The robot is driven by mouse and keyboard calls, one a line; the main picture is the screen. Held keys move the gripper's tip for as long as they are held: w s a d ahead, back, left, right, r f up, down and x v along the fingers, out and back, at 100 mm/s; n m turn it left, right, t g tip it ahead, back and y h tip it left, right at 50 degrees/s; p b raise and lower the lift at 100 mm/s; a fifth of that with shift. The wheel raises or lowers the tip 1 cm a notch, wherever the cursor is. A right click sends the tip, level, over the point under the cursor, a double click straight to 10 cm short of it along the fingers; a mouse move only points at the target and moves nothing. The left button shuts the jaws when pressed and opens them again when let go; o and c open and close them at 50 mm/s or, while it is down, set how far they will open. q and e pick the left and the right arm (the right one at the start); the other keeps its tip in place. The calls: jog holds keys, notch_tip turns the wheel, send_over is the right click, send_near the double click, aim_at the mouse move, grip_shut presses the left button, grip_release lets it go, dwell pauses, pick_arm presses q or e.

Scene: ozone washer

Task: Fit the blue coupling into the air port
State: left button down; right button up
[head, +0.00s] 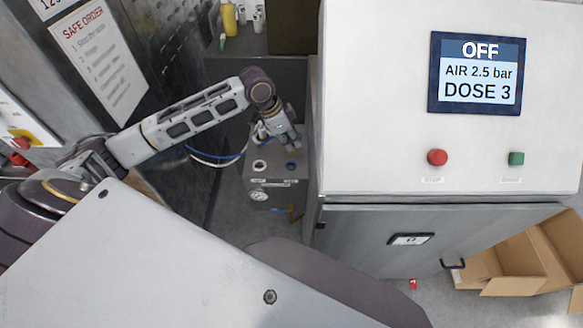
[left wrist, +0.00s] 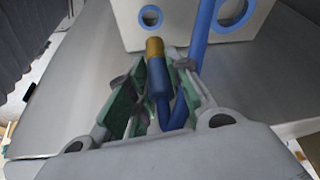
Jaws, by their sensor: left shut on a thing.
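My left gripper (head: 288,143) reaches down over the small grey box (head: 277,195) beside the control cabinet. In the left wrist view, its green-padded fingers (left wrist: 156,88) are shut on the blue coupling (left wrist: 157,78), which has a brass-coloured tip. The tip points toward the pale box face (left wrist: 187,32) and looks apart from it, just below a small blue-ringed port (left wrist: 151,17). A larger blue ring (left wrist: 235,12) is to the right. I cannot tell which is the air port. In the head view the coupling is hidden by the gripper. My right gripper is not in view.
A blue hose (left wrist: 202,35) rises past the box face, close to my right-hand finger. The control cabinet (head: 380,130) stands right of my left gripper, with a screen (head: 479,72) reading OFF. Cardboard boxes (head: 515,262) lie at the lower right.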

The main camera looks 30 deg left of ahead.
pick_arm(q)
jog(key=shift+f, duration=2.45)
jog(key=shift+f, duration=2.5)
jog(key=shift+f+p, duration=0.1)
jog(key=shift+p, duration=0.2)
jog(key=c, duration=1.3)
grip_release()
jog(key=v, duration=1.2)
